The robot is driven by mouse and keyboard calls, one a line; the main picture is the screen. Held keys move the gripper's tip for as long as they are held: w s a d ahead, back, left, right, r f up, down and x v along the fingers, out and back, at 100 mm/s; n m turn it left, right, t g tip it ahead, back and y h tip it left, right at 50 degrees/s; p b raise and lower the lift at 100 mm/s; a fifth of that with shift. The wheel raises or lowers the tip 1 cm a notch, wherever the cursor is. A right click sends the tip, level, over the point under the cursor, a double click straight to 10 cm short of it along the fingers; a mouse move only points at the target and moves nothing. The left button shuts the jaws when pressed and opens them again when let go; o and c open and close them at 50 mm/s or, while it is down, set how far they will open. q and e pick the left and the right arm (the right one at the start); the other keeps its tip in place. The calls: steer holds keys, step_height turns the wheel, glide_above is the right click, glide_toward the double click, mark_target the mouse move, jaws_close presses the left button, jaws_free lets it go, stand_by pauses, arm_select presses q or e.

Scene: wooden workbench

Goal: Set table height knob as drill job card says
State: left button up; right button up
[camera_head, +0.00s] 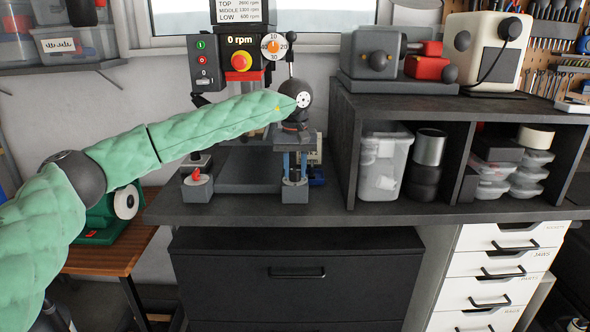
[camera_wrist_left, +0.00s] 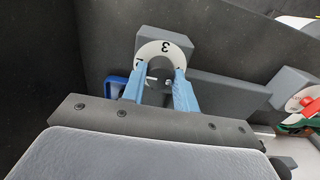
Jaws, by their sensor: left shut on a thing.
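The table height knob (camera_wrist_left: 158,68) is a dark grip on a white numbered dial (camera_wrist_left: 163,49) set in a grey block. The 3 reads clearly at the top of the dial in the left wrist view; the numbers beside it are partly covered. My left gripper (camera_wrist_left: 160,88) has its two blue fingers on either side of the grip, shut on it. In the head view my left gripper (camera_head: 294,172) reaches down over the grey block (camera_head: 294,191) at the bench's front. A pale card (camera_head: 316,155) behind it is mostly hidden and unreadable. My right gripper is not in view.
A red knob (camera_head: 196,174) on a second grey block stands to the left. Above are the drill panel, reading 0 rpm (camera_head: 240,39), a red stop button (camera_head: 240,62) and an orange dial (camera_head: 271,46). A dark shelf unit (camera_head: 345,140) stands close on the right.

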arm_select(q)
steer(key=o, duration=1)
steer(key=shift+f, duration=0.1)
steer(key=shift+c, duration=0.2)
steer(key=shift+r+b, duration=0.45)
steer(key=shift+r, duration=3.5)
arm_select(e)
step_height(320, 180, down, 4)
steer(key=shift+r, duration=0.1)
